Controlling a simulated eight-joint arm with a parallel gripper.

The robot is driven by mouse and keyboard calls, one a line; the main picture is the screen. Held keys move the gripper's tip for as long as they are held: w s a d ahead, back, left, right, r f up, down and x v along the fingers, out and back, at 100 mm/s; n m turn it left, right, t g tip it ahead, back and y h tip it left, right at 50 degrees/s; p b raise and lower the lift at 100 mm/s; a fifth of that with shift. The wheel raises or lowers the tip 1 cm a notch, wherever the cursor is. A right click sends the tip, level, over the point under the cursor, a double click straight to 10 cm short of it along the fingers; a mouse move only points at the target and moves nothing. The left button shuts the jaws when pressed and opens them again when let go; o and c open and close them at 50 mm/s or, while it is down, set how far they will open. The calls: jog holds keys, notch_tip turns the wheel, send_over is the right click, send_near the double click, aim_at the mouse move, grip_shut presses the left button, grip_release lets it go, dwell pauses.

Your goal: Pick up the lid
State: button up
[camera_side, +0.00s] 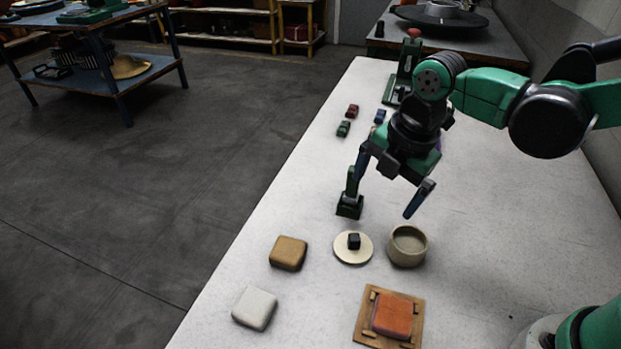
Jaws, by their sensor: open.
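The lid (341,252) is a flat, round, cream disc with a small black cube-shaped knob (354,241) on top. It lies on the white table, just left of a round beige pot (407,257) that is open at the top. My gripper (382,198) is open and empty, its two fingers spread wide above the table. It is farther from the camera than the lid and appears higher than it. The left finger partly overlaps a dark green upright object (349,206) in the picture; I cannot tell whether they touch.
A tan block (288,253) and a white block (255,308) lie at the left. A red-orange block (393,315) sits in a wooden frame (364,325) in front. Small red, green and blue pieces (352,111) and a green press (405,68) stand farther back. The table's right side is clear.

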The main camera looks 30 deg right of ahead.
aim_at(355, 237)
jog(key=a+f+n, duration=0.1)
jog(key=n, duration=0.1)
jog(key=a+f+n+g, duration=0.1)
jog(key=n, duration=0.2)
jog(key=a+f+n, duration=0.1)
jog(key=n, duration=0.2)
jog(key=shift+a+f+g+h, duration=0.15)
jog(key=shift+a+g+h, duration=0.15)
jog(key=shift+g, duration=0.1)
jog(key=shift+a+f+n, duration=0.2)
jog(key=shift+f+n, duration=0.25)
jog(key=shift+n, duration=0.25)
jog(key=shift+f, duration=2.6)
jog(key=c, duration=1.1)
jog(key=shift+r, duration=0.1)
